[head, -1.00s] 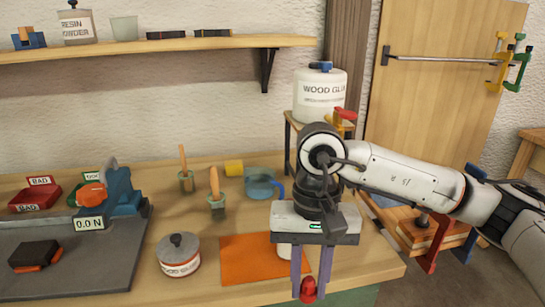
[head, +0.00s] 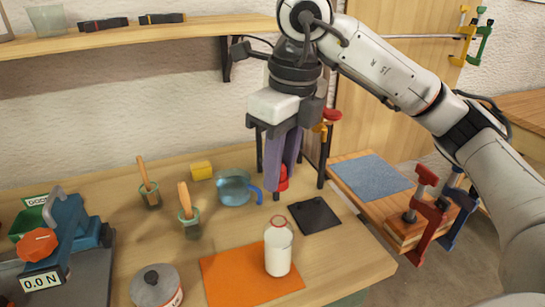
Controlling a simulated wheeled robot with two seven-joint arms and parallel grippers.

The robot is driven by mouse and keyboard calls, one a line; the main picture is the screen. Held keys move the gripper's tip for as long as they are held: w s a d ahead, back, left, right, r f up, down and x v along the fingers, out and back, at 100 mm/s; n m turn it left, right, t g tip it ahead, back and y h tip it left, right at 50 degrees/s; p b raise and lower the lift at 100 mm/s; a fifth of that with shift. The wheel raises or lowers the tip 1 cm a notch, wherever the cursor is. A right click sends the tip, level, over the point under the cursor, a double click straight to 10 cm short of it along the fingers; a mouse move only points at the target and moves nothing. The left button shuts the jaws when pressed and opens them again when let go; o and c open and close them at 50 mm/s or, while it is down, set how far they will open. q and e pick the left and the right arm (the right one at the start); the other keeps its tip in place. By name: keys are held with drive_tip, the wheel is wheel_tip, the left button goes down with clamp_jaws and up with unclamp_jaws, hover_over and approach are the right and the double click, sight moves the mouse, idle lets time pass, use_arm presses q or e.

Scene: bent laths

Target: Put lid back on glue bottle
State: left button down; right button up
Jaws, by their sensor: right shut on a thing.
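The glue bottle (head: 278,254) stands upright at the right end of the orange mat, white with a red ring at its neck. No lid shows on it. My right gripper (head: 281,178) is above and behind the bottle in the picture, pointing down. It is shut on the small red lid (head: 283,184), which shows at the fingertips, partly hidden by the purple-grey fingers. The lid is apart from the bottle. My left gripper is not in view.
An orange mat (head: 235,277) lies under the bottle, with a dark square pad (head: 315,216) behind it. A grey-lidded tin (head: 155,287), brush pots and a blue-handled glass jug (head: 234,190) stand left.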

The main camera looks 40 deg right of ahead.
drive_tip(key=shift+f+b, duration=0.8)
wheel_tip(320, 180, down, 2)
drive_tip(key=shift+f+b, duration=0.25)
drive_tip(key=shift+b, duration=0.9)
wheel_tip(320, 180, down, 2)
drive_tip(key=shift+f+b, duration=0.1)
drive_tip(key=shift+b, duration=0.75)
drive_tip(key=shift+f, duration=0.15)
drive_tip(key=o, duration=1.6)
drive_tip(key=shift+c, duration=0.2)
